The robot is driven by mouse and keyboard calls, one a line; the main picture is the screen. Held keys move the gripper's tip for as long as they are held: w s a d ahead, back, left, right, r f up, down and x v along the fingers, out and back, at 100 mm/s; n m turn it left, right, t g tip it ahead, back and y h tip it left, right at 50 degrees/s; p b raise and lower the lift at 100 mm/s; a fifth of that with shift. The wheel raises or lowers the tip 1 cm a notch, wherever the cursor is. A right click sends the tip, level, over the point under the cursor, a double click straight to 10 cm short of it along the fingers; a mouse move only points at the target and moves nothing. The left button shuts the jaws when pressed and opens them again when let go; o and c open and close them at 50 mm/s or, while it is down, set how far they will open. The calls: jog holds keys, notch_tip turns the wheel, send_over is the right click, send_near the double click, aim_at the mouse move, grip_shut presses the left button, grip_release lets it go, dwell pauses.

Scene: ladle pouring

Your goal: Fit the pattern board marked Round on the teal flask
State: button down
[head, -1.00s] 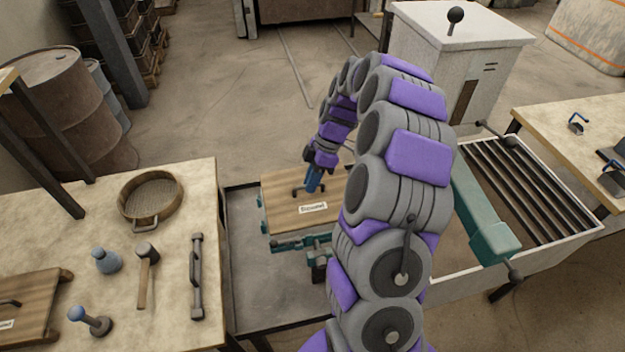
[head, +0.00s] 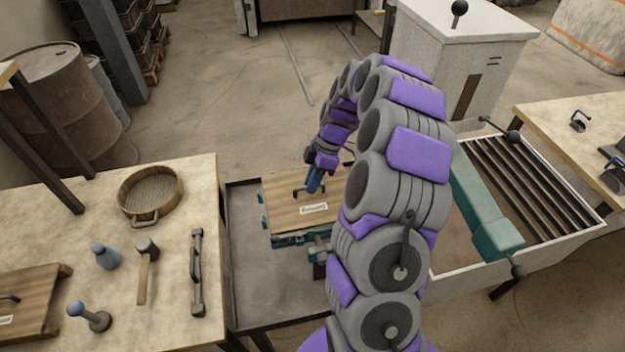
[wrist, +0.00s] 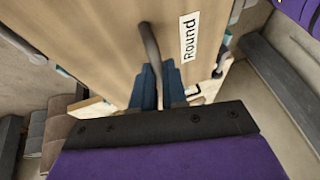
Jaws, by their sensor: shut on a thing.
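The wooden pattern board marked Round (head: 285,211) is level over the teal flask (head: 290,241) in the head view. The flask shows as a teal rim along the board's front and left edges. The board hides most of it, and I cannot tell whether the two are in full contact. My gripper (head: 314,185) is shut on the board's dark bar handle. In the wrist view, its blue fingers (wrist: 158,86) close around the handle (wrist: 150,55), beside the Round label on the board (wrist: 105,35).
A grated bench (head: 535,195) with a teal bar stands right. Bare tray floor (head: 262,290) lies in front of the flask.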

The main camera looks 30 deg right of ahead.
jog(key=shift+f, duration=0.3)
jog(key=c, duration=0.5)
grip_release()
jog(key=shift+r, duration=0.1)
jog(key=shift+r+p, duration=0.45)
jog(key=shift+r, duration=2.55)
